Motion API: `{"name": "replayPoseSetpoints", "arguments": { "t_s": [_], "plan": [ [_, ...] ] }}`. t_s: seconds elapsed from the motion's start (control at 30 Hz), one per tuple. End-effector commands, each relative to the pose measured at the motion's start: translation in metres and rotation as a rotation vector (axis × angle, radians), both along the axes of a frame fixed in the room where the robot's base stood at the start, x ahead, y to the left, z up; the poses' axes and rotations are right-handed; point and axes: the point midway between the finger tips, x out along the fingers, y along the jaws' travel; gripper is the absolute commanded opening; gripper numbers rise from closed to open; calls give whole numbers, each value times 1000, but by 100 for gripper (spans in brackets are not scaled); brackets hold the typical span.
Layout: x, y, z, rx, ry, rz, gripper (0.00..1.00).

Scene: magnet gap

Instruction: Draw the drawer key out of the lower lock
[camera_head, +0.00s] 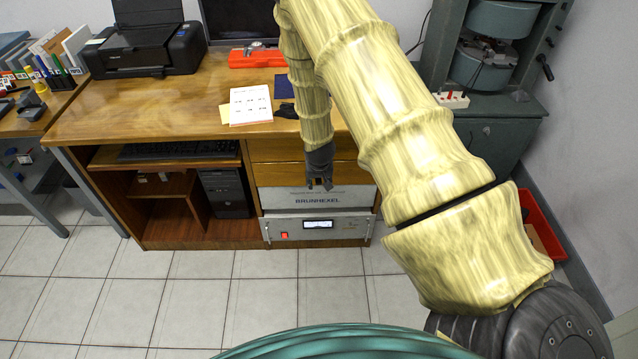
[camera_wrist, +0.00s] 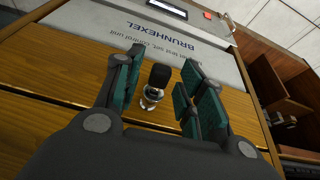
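The drawer key (camera_wrist: 160,75) shows in the wrist view with a black head. It sits in a round silver lock (camera_wrist: 151,97) on a wooden drawer front (camera_wrist: 80,66). My gripper (camera_wrist: 163,72) is open, with one green-padded finger on each side of the key head. I see gaps between the pads and the key, so it does not look gripped. In the head view my gripper (camera_head: 320,184) hangs in front of the desk's drawer stack, just above the BRUNHEXEL panel. The key and lock are hidden there.
The BRUNHEXEL control unit (camera_head: 277,198) is below the drawers, with a red-buttoned unit (camera_head: 285,236) under it. The desk top (camera_head: 190,100) holds a printer (camera_head: 145,48) and papers (camera_head: 250,105). An open shelf bay with a computer (camera_head: 224,192) is left of the drawers.

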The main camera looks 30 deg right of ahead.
Motion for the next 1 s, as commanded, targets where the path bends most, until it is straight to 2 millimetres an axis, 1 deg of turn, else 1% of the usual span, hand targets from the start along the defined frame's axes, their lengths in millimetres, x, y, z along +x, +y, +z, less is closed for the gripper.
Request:
{"name": "replayPoseSetpoints", "arguments": {
  "t_s": [0.27, 0.6, 0.67, 0.7, 1.0],
  "plan": [
    [0, 0, 0, 0, 0, 0, 38],
    [0, 0, 0, 1, 0, 1, 7],
    [1, 1, 0, 1, 0, 1, 7],
    [1, 1, 0, 1, 0, 1, 4],
    [0, 4, 0, 1, -2, 4, 4]
  ]
}}
